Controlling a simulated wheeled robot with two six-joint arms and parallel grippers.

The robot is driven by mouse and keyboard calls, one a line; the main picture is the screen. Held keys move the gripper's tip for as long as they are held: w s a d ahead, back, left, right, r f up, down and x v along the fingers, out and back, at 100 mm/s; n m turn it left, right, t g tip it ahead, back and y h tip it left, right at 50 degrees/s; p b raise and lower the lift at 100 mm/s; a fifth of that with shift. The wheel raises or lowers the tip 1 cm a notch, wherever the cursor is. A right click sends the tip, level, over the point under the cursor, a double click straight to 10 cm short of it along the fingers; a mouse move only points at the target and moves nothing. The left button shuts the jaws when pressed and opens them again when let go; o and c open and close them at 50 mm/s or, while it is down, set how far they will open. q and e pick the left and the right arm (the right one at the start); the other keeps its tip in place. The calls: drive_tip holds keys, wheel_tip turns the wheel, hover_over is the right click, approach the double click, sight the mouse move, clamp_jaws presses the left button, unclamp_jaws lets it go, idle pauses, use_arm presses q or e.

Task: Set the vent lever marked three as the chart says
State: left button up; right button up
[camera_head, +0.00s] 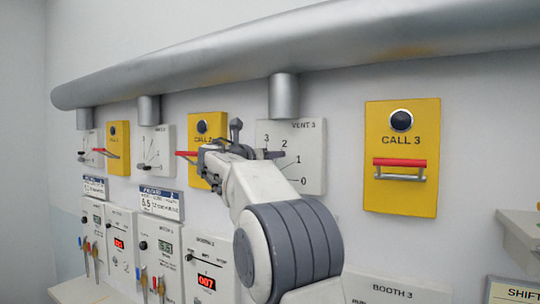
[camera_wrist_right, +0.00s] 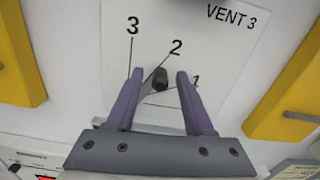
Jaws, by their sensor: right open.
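The white VENT 3 panel (camera_head: 310,165) hangs on the wall below a short duct, with scale marks 0 to 3. It fills the top of the right wrist view (camera_wrist_right: 225,50), where 3, 2 and 1 are readable. The vent lever's dark knob (camera_wrist_right: 160,83) shows between my right gripper's two purple fingers (camera_wrist_right: 159,75), which are open and apart from it on both sides. Its exact setting is unclear. In the head view my right gripper (camera_head: 222,142) covers the panel's left part and the lever. My left gripper is not in view.
A yellow CALL 3 panel (camera_head: 402,150) with a red-topped handle (camera_head: 400,163) is right of the vent panel. A yellow CALL 2 panel (camera_head: 203,126) is left. A large silver pipe (camera_head: 300,45) runs above. A partly visible SHIFT sign (camera_head: 513,293) is at lower right, its contents unreadable.

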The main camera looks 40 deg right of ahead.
clamp_jaws()
drive_tip(key=shift+f, duration=0.15)
idle(1.1)
